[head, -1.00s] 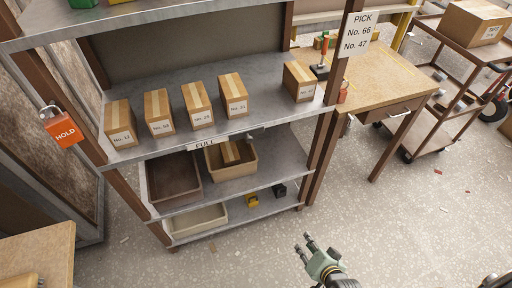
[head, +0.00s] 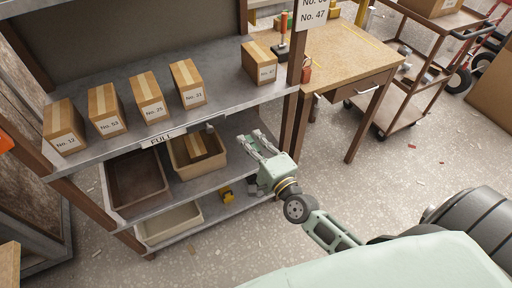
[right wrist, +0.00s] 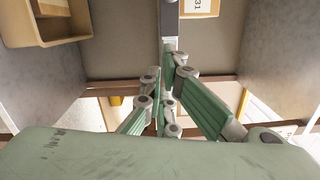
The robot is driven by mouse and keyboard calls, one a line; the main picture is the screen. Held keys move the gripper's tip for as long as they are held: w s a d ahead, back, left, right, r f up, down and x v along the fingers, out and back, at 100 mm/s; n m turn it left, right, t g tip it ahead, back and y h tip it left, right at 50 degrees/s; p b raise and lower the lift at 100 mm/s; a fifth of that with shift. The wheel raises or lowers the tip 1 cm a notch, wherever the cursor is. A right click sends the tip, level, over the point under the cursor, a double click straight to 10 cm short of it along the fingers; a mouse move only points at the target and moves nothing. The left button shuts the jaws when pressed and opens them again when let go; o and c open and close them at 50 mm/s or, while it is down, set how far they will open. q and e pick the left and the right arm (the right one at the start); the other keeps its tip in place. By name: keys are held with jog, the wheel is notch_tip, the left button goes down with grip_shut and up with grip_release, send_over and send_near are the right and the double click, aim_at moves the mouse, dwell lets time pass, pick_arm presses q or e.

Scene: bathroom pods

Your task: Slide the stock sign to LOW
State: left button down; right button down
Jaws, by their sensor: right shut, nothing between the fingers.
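The stock sign (head: 162,138) is a white strip reading FULL on the front edge of the middle shelf. A small grey tab (head: 210,127) sits on the same edge, right of the lettering. My right gripper (head: 250,138) is shut and empty. It is in front of the shelving, right of the sign and tab, apart from the tab in the head view. In the right wrist view its closed fingers (right wrist: 169,48) point up the picture, toward the shelf. I cannot tell its exact depth from the shelf edge. My left gripper is not in view.
Several numbered boxes (head: 148,98) stand on the middle shelf. Below are a brown bin (head: 115,204), a tan bin (head: 184,171) and a cream bin (head: 155,233). A shelf post (head: 300,125) and a wooden table (head: 350,58) are to the right.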

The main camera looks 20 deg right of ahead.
aim_at(223, 121)
jog(key=w+a, duration=0.1)
jog(key=w+a+p, duration=0.1)
jog(key=w+a, duration=0.2)
jog(key=shift+w+a+r+p, duration=0.2)
jog(key=shift+w+r+p, duration=0.15)
jog(key=shift+r, duration=0.05)
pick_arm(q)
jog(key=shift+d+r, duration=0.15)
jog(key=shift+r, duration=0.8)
